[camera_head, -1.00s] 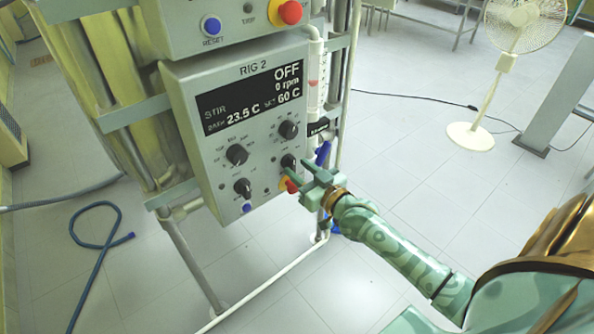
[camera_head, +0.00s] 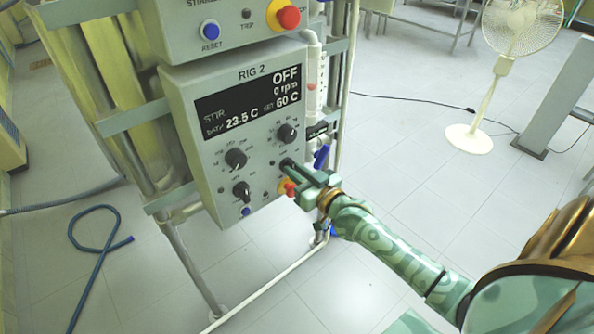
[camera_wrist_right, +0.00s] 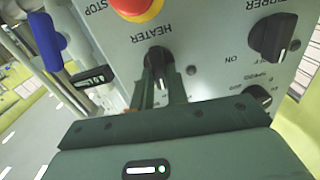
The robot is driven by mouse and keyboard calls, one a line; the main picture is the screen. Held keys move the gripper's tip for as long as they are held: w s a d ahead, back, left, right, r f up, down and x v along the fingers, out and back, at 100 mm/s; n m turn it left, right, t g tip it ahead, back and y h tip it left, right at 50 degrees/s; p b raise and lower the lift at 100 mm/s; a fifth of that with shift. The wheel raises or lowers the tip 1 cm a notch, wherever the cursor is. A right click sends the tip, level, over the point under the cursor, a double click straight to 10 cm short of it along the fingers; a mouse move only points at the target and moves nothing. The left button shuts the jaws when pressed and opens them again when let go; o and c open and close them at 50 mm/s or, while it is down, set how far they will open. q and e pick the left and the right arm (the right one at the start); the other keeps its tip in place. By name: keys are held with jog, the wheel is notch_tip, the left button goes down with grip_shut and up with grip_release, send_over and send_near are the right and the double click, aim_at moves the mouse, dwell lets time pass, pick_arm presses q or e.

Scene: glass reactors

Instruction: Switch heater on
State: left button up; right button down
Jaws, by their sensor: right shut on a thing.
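The heater knob (camera_wrist_right: 158,58) is black and sits under the upside-down label HEATER in the right wrist view. The display (camera_head: 248,104) reads STIR, OFF, 0 rpm, BATH 23.5 C and SET 60 C. My left gripper is out of view.
A red and yellow stop button (camera_head: 288,187) is just below the gripper. The stirrer knob (camera_head: 241,191) and other knobs are to the left and above. A blue-handled valve (camera_head: 321,157) stands close on the right. A white fan (camera_head: 510,60) is farther back.

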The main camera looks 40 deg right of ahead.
jog(key=m+p, duration=0.2)
jog(key=shift+r+m, duration=0.2)
jog(key=shift+m, duration=0.2)
jog(key=m+p, duration=0.1)
jog(key=m, duration=0.1)
jog(key=shift+d+f+m, duration=0.1)
jog(key=shift+d+m, duration=0.05)
jog(key=shift+m, duration=0.25)
jog(key=shift+f+m+p, duration=0.1)
jog(key=shift+m+p, duration=0.5)
jog(key=shift+m, duration=0.6)
jog(key=shift+f+m, duration=0.1)
jog(key=shift+m, duration=1.5)
jog(key=c, duration=1.4)
grip_release()
jog(key=shift+d, duration=0.1)
jog(key=s+p, duration=0.1)
jog(key=s, duration=0.4)
jog(key=s+d+p, duration=0.1)
jog(key=s, duration=0.4)
jog(key=s+p, duration=0.1)
jog(key=s, duration=0.5)
jog(key=shift+s+d, duration=0.1)
jog(key=shift+d, duration=0.05)
